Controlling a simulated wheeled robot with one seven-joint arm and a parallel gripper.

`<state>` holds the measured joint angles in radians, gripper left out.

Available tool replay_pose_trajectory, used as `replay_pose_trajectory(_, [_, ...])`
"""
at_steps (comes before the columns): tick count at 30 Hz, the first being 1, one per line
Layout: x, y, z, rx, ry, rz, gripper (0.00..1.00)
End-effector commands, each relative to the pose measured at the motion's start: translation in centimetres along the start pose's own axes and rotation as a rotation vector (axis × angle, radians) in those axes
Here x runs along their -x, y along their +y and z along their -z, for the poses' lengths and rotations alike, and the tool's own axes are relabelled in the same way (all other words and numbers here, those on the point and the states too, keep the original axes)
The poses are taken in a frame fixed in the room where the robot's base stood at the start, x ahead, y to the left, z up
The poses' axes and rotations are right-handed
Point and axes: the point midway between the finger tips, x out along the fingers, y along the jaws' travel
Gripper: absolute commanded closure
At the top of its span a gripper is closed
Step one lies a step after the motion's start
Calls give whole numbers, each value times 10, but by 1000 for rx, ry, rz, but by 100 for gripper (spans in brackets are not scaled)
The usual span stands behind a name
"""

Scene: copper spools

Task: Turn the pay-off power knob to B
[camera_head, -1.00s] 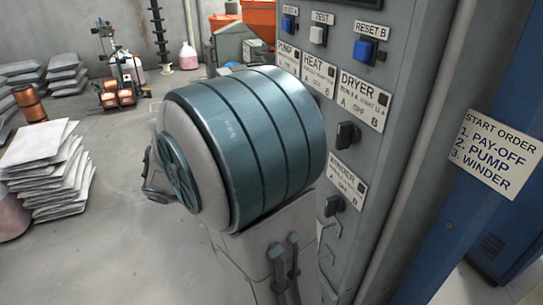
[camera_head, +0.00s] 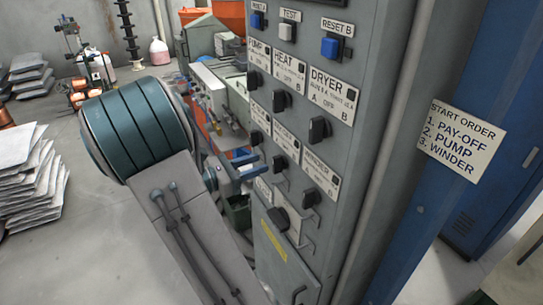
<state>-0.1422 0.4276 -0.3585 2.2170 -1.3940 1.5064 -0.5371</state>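A grey control panel (camera_head: 366,62) carries several black rotary knobs under white labels. The top row reads PUMP, HEAT and DRYER, with its pump knob (camera_head: 253,79), heat knob (camera_head: 281,101) and dryer knob (camera_head: 319,129). Below are a left knob (camera_head: 256,138), a middle knob (camera_head: 280,163) and the winder knob (camera_head: 311,197). A lower, larger knob (camera_head: 279,219) sits beside a small label. I cannot read which label says pay-off. The dryer label shows A at left, OFF in the middle and B at right. My gripper is not in view.
A start order sign (camera_head: 462,138) lists pay-off, pump, winder. My arm's teal joint and grey link fill the left foreground. Stacked sacks (camera_head: 25,170) stand far left; open floor lies between.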

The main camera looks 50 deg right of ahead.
Motion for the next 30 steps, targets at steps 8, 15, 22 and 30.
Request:
replay_pose_trajectory(8, [-44, 0, -1, -1, 0, 2, 65])
replay_pose_trajectory(15, [-54, 0, 0, -1, 1, -1, 65])
replay_pose_trajectory(22, [-54, 0, 0, -1, 1, 0, 73])
replay_pose_trajectory(30, [-54, 0, 0, -2, 1, 0, 100])
